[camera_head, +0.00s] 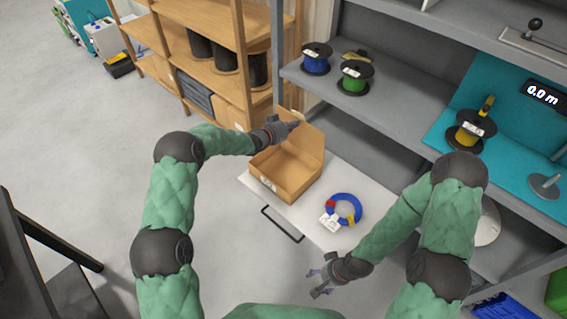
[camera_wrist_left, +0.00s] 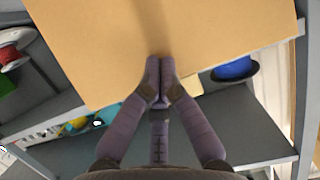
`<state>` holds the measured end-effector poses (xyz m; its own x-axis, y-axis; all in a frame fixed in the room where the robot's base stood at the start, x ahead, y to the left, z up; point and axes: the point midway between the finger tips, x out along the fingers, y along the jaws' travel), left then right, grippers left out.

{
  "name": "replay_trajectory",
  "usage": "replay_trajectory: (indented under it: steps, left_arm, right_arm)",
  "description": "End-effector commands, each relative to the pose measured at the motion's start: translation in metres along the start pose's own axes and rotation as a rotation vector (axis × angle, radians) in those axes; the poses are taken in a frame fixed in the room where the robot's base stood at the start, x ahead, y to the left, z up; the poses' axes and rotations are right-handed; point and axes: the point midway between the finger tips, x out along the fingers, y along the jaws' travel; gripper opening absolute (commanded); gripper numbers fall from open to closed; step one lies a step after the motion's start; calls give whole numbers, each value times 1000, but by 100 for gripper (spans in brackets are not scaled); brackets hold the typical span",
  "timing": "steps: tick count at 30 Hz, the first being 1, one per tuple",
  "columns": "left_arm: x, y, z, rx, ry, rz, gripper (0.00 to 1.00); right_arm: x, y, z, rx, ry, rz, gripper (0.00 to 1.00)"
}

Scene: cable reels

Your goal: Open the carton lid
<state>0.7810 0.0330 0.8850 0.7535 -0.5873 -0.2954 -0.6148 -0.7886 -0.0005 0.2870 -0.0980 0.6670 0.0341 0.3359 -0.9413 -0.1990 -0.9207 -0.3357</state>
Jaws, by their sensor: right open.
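A brown cardboard carton (camera_head: 291,186) stands on a pale board, and I see into its empty-looking interior. Its lid (camera_head: 309,141) stands raised at the back; a broad cardboard panel, seemingly the lid (camera_wrist_left: 130,35), fills the top of the left wrist view. My left gripper (camera_head: 293,124) is at the lid's upper left edge. In the left wrist view its fingertips (camera_wrist_left: 160,90) are together against or just in front of the panel; whether they touch it I cannot tell. My right gripper (camera_head: 318,283) is open and empty, low in front of the board.
A blue cable coil (camera_head: 344,209) with a white tag lies right of the carton on the pale board (camera_head: 308,219), which has a black handle (camera_head: 282,224) in front. Blue (camera_head: 316,61) and green (camera_head: 355,79) reels stand on the grey shelf above. A wooden rack (camera_head: 205,50) stands behind left.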

Motion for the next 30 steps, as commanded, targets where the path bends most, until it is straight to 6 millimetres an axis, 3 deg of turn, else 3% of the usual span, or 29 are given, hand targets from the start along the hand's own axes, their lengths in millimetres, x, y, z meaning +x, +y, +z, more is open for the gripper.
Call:
replay_trajectory:
  steps: [30]
  left_arm:
    - [72, 1, -12, 0, 0, 1, 0]
  right_arm:
    - [9, 3, 0, 0, 0, 0, 65]
